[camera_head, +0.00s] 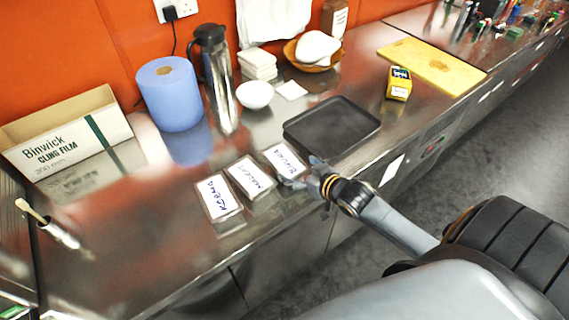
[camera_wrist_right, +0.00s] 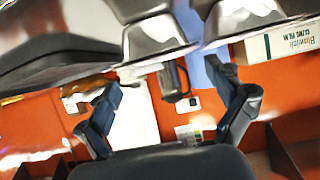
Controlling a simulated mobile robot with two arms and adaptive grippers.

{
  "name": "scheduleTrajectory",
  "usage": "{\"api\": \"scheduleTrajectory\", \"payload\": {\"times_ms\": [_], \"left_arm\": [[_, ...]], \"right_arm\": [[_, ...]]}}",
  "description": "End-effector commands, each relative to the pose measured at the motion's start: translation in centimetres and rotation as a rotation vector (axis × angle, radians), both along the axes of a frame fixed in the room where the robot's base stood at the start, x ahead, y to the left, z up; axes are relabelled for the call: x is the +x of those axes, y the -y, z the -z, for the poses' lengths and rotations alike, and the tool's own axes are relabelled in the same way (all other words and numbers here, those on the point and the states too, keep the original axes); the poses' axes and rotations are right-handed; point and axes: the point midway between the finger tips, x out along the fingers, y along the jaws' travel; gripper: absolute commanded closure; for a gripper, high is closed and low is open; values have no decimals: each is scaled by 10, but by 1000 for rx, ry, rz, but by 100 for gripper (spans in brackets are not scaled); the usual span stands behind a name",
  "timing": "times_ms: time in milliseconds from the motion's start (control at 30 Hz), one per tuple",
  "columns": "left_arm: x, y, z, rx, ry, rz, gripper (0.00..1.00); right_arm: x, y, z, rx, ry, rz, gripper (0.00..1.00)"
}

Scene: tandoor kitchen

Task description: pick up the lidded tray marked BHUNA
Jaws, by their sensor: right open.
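The lidded tray marked BHUNA (camera_head: 285,161) is the rightmost of three small metal trays near the counter's front edge, its white label facing up. My right gripper (camera_head: 308,177) is open at the tray's near right corner; whether it touches is unclear. In the right wrist view, what looks like the same tray (camera_wrist_right: 155,38) shows at the top, above the open fingers (camera_wrist_right: 170,92), with nothing between the fingertips. The KORMA tray (camera_head: 219,198) is leftmost, and a tray with a hard-to-read label (camera_head: 250,177) is between them. My left gripper is not in view.
A flat black tray (camera_head: 332,127) lies just behind and right of the BHUNA tray. A blue roll (camera_head: 169,93), a tall flask (camera_head: 216,75), a white bowl (camera_head: 254,95) and a cling film box (camera_head: 70,140) stand behind. A yellow board (camera_head: 431,66) is farther right.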

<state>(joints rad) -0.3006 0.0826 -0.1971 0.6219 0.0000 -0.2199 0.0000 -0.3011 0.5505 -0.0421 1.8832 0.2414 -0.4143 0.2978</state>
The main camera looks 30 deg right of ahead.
Motion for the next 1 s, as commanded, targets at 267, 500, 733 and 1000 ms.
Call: {"api": "scheduleTrajectory", "payload": {"times_ms": [267,500,733,1000], "left_arm": [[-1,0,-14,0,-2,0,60],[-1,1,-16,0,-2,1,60],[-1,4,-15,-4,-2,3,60],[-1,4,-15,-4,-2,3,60]], "right_arm": [[34,-1,9,0,1,0,7],[47,-3,18,0,1,-2,7],[46,-3,18,0,0,-2,17],[47,-3,17,-1,4,-3,61]]}}
